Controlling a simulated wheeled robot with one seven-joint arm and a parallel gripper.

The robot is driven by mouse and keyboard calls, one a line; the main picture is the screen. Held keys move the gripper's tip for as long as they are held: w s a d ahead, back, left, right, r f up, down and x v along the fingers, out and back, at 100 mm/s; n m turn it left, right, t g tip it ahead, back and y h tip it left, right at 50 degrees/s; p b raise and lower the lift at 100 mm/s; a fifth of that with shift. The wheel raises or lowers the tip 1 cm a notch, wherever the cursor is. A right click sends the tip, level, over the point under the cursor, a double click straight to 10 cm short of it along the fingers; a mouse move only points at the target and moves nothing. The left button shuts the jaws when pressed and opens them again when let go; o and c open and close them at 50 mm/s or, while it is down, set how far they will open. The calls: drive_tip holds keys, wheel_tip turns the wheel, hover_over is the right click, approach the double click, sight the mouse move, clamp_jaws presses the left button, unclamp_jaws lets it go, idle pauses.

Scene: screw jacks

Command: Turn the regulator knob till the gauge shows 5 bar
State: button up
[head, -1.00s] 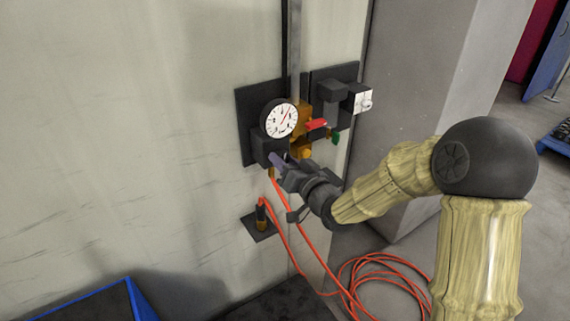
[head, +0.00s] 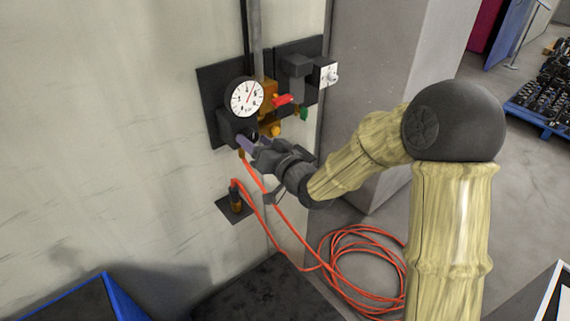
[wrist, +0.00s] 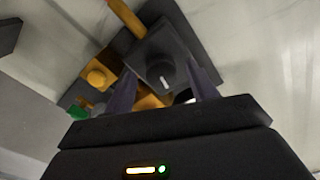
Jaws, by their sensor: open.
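The round white gauge (head: 247,97) with a red needle is on the wall panel, its needle pointing up and to the right; the numbers are too small to read. The dark regulator body (head: 231,127) sits just below it. My gripper (head: 247,144) is at the front of the regulator and hides the knob in the head view. In the wrist view the dark knob (wrist: 160,72), with a small white mark, lies between the two purple fingers of my gripper (wrist: 161,72). The fingers are apart; I cannot tell whether they touch the knob.
A red lever (head: 283,100), a green part (head: 303,114) and a white-faced box (head: 329,76) are right of the gauge. An orange hose (head: 268,228) hangs below and coils on the floor. A blue-edged bin (head: 122,296) stands at lower left.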

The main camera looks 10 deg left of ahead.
drive_tip(key=b+v, duration=0.8)
drive_tip(key=v, duration=0.8)
drive_tip(key=shift+s, duration=0.15)
drive_tip(key=shift+d, duration=0.1)
